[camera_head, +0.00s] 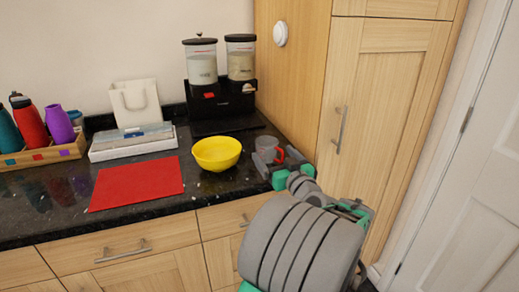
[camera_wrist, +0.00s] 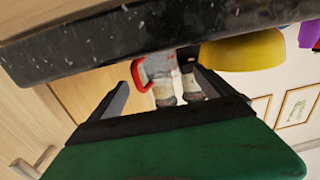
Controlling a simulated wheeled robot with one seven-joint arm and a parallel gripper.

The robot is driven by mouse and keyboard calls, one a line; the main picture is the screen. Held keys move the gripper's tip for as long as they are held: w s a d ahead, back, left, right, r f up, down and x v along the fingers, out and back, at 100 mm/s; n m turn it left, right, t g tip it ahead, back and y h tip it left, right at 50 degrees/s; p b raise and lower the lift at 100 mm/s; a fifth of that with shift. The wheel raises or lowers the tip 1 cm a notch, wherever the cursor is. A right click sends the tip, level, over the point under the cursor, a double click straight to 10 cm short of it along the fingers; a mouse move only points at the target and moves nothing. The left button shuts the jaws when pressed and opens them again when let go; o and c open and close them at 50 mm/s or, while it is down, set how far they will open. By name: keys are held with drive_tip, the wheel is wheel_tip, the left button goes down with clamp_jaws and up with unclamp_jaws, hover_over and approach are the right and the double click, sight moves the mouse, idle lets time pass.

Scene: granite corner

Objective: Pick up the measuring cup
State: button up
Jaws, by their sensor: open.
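The measuring cup (camera_head: 265,147) is clear grey with a red handle. It stands on the dark counter, right of the yellow bowl, in the head view. My gripper (camera_head: 279,162) is at the counter's front right, its open fingers close to the cup on the handle side. In the wrist view, which is turned over, the cup (camera_wrist: 160,64) and its red handle show beyond and between the two spread fingers of my gripper (camera_wrist: 162,86). The jaws hold nothing. I cannot tell whether a finger touches the cup.
The yellow bowl (camera_head: 217,153) stands close left of the cup. A black dispenser (camera_head: 221,97) stands behind, and a tall wooden cabinet (camera_head: 360,110) rises at the right. A red mat (camera_head: 138,183) lies flat at left. The dark counter edge (camera_wrist: 90,45) runs close to my gripper.

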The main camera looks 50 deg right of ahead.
sight(271, 150)
drive_tip(key=x, duration=0.6)
drive_tip(key=shift+w+d+p, duration=0.25)
drive_tip(key=shift+d+p, duration=0.05)
drive_tip(key=shift+p, duration=0.1)
drive_tip(key=shift+s, duration=0.1)
drive_tip(key=shift+c, duration=0.3)
drive_tip(key=c, duration=1.4)
